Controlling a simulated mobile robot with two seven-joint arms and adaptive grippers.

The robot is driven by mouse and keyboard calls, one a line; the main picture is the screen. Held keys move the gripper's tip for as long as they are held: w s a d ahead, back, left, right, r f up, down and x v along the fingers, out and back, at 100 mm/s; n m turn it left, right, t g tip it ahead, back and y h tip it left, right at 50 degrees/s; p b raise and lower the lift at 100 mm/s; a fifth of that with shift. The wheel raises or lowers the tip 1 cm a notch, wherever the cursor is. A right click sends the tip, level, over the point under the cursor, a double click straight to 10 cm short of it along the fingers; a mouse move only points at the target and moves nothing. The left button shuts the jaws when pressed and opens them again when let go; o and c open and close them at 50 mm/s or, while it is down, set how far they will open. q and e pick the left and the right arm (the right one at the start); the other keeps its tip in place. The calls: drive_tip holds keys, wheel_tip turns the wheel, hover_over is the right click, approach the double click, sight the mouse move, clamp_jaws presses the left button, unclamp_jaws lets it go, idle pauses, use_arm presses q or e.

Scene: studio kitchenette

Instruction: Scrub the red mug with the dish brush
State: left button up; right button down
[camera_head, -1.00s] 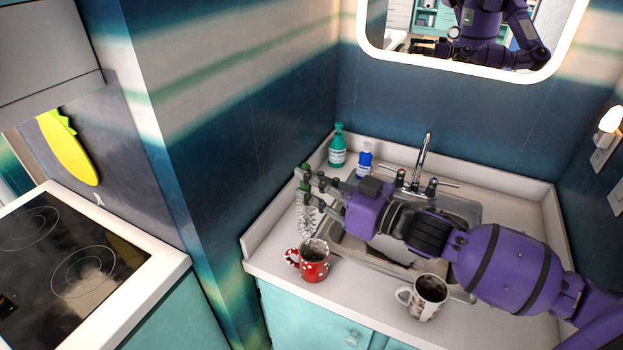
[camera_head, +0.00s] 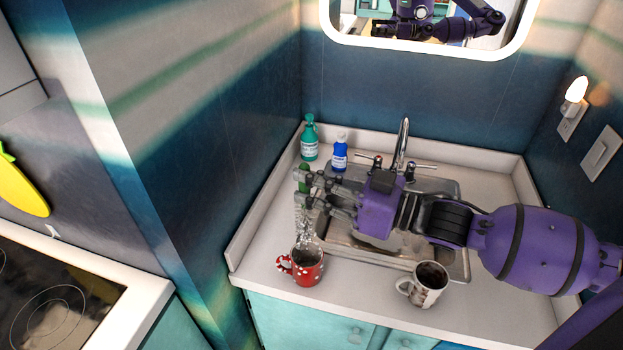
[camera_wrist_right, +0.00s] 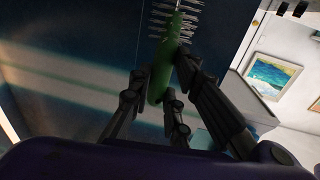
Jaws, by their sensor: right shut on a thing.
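The red mug (camera_head: 309,271) with white spots stands upright on the counter left of the sink's front corner, its handle to the left. My right gripper (camera_head: 303,192) is shut on the green handle of the dish brush (camera_head: 303,222), above the mug. The brush hangs bristles down, with its lower end at the mug's mouth. I cannot tell how far it reaches inside. The right wrist view shows the green handle (camera_wrist_right: 162,72) between the fingers and pale bristles beyond it. My left gripper is not in view.
A white patterned mug (camera_head: 430,285) with dark contents stands to the right on the counter's front. The sink (camera_head: 455,262) and faucet (camera_head: 402,145) lie behind. A green bottle (camera_head: 309,143) and a blue bottle (camera_head: 340,156) stand at the back left. Walls bound the counter (camera_head: 258,268).

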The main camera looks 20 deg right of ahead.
drive_tip(key=shift+s+d+f+b, duration=0.1)
drive_tip(key=shift+f+b, duration=0.25)
drive_tip(key=shift+f, duration=0.35)
drive_tip(key=shift+f+b, duration=0.95)
drive_tip(key=shift+f, duration=0.75)
drive_tip(key=b, duration=0.2)
hover_over(313, 241)
drive_tip(key=shift+w+d+f, duration=0.1)
drive_tip(key=shift+w+f, duration=0.05)
drive_tip(key=shift+f, duration=1)
drive_tip(key=shift+w+f, duration=0.15)
drive_tip(key=shift+f, duration=0.95)
drive_tip(key=shift+f+b, duration=0.45)
drive_tip(key=shift+f, duration=0.9)
use_arm(q)
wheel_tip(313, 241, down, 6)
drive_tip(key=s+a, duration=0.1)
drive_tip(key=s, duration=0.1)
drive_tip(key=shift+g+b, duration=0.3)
drive_tip(key=shift+b, duration=0.05)
use_arm(e)
drive_tip(key=shift+f, duration=0.75)
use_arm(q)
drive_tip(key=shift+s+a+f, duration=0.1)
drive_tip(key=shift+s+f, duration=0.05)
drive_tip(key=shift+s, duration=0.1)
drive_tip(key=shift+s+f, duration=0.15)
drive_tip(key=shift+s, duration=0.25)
use_arm(e)
drive_tip(key=shift+f, duration=0.15)
